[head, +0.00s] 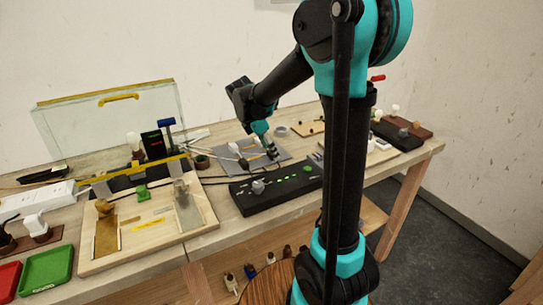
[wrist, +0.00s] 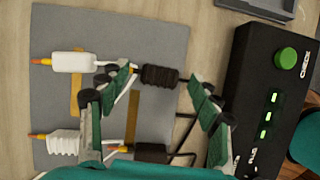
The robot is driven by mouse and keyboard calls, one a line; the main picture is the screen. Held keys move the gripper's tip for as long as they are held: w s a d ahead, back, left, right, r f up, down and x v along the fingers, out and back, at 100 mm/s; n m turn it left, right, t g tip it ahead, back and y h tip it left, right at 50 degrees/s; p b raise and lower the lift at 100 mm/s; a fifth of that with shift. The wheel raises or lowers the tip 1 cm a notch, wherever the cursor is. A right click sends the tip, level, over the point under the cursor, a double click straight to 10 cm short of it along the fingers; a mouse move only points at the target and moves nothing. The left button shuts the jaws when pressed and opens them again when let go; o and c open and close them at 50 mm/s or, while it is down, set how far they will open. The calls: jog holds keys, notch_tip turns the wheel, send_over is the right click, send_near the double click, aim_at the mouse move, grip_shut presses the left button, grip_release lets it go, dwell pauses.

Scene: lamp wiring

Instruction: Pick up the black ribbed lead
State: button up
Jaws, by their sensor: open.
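The black ribbed lead (wrist: 160,76) lies on a grey mat (wrist: 125,35) in the wrist view, its bare end with an orange-yellow tip pointing left. My gripper (wrist: 159,82) is open, with one green-padded finger to each side of this lead in the picture; I cannot tell how far above the mat the fingertips are. A smooth black lead (wrist: 152,153) lies lower down, partly hidden by my gripper. A smooth white lead (wrist: 75,62) and a ribbed white lead (wrist: 63,143) lie to the left. In the head view my gripper (head: 268,146) is over the mat (head: 228,150).
A black CHECK box (wrist: 268,75) with a green knob (wrist: 285,57) and lit green marks stands right of the mat. It shows in front of the mat in the head view (head: 248,202). A wooden board (head: 150,248) with fittings and a clear panel (head: 110,120) stand to the left.

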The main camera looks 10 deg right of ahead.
jog(key=shift+f, duration=0.2)
jog(key=c, duration=1.1)
jog(key=shift+c, duration=0.3)
jog(key=shift+r, duration=0.2)
